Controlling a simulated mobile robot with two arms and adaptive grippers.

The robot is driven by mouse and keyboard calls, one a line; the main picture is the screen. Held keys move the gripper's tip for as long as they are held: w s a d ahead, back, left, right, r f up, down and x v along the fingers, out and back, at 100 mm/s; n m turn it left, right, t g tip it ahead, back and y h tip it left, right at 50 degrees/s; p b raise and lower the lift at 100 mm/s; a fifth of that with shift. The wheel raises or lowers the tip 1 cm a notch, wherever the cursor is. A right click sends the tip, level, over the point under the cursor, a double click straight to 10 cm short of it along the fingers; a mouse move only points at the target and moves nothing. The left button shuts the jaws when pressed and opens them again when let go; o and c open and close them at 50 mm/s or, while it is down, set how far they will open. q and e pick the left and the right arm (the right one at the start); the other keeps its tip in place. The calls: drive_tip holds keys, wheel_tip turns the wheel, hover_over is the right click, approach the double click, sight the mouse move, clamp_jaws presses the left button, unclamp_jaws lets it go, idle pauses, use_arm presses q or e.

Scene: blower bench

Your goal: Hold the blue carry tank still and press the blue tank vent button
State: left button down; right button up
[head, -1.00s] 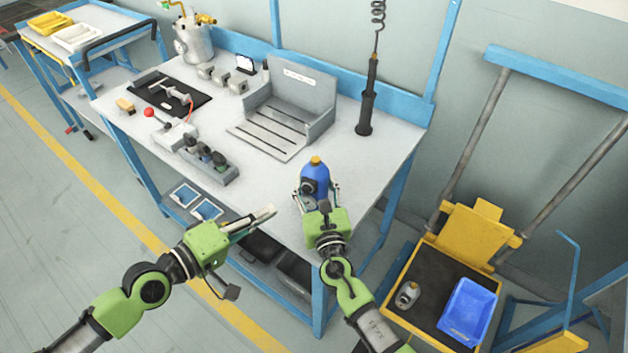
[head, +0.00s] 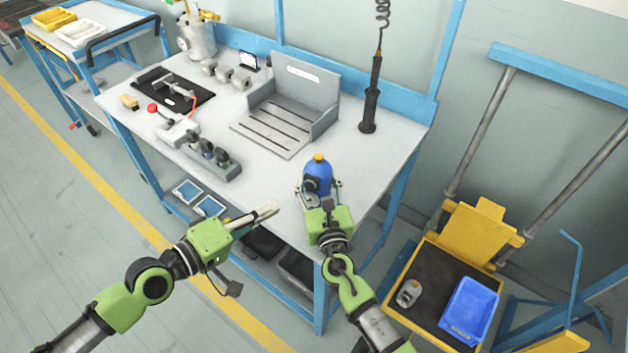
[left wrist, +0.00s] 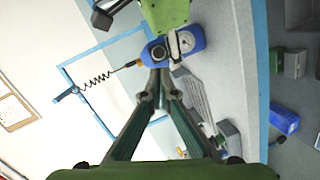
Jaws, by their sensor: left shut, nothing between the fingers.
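The blue carry tank (head: 319,173), with an orange-yellow cap, stands upright near the bench's front right corner. My right gripper (head: 319,190) is at its near side, one finger on each side; whether they press on it I cannot tell. My left gripper (head: 273,209) is shut and empty, left of the tank and apart from it. In the left wrist view the tank (left wrist: 193,36) shows beyond the shut left fingertips (left wrist: 160,82), with a round dial and a dark round part on its face. I cannot tell which part is the vent button.
The grey slotted fixture (head: 272,132) stands behind the tank on the bench (head: 262,180). A black hanging tool (head: 370,105) is at back right. A grey block with dark knobs (head: 212,160) is to the left. A yellow cart with a blue bin (head: 469,308) stands right.

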drive_tip(key=shift+f, duration=0.1)
use_arm(q)
drive_tip(key=s+m+t+y, duration=0.1)
drive_tip(key=s+m+y, duration=0.1)
drive_tip(key=m, duration=1.2)
drive_tip(key=s+d+r+m+y, duration=0.1)
drive_tip(key=s+m, duration=0.3)
drive_tip(key=m, duration=1.1)
drive_tip(key=shift+s+d+r+t+y, duration=0.2)
drive_tip(key=shift+s+t+y, duration=0.2)
drive_tip(key=shift+y, duration=0.5)
drive_tip(key=shift+w, duration=0.1)
